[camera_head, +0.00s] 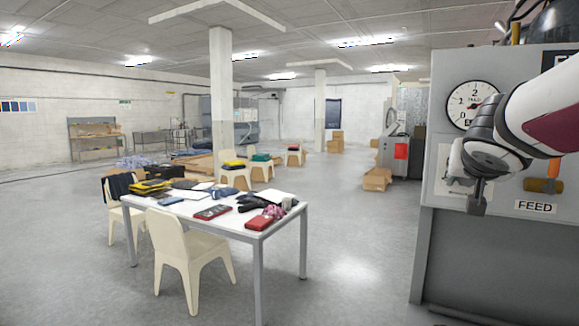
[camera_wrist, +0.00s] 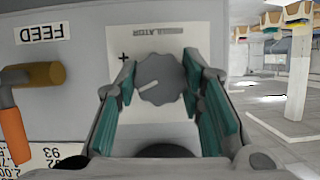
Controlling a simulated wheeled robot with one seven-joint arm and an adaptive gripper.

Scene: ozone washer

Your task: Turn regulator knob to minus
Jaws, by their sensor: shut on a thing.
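The regulator knob (camera_wrist: 160,78) is a round, dark grey, scalloped dial with a white pointer line. It sits on a white plate (camera_wrist: 150,41) with upside-down lettering in the wrist view. A plus mark (camera_wrist: 123,57) shows left of the knob; no minus mark is visible, and the right finger covers that side. The pointer line runs toward the lower left in this view. My gripper (camera_wrist: 158,72) has its green-padded fingers on either side of the knob, shut on it. In the head view my gripper (camera_head: 477,197) is at the machine panel and hides the knob.
The grey machine panel (camera_head: 540,235) carries a round gauge (camera_head: 472,103), a FEED label (camera_head: 535,206) and a brass fitting with an orange handle (camera_head: 542,185), close beside my gripper. A cluttered white table (camera_head: 230,215) and chairs stand left. Open floor lies between (camera_head: 350,270).

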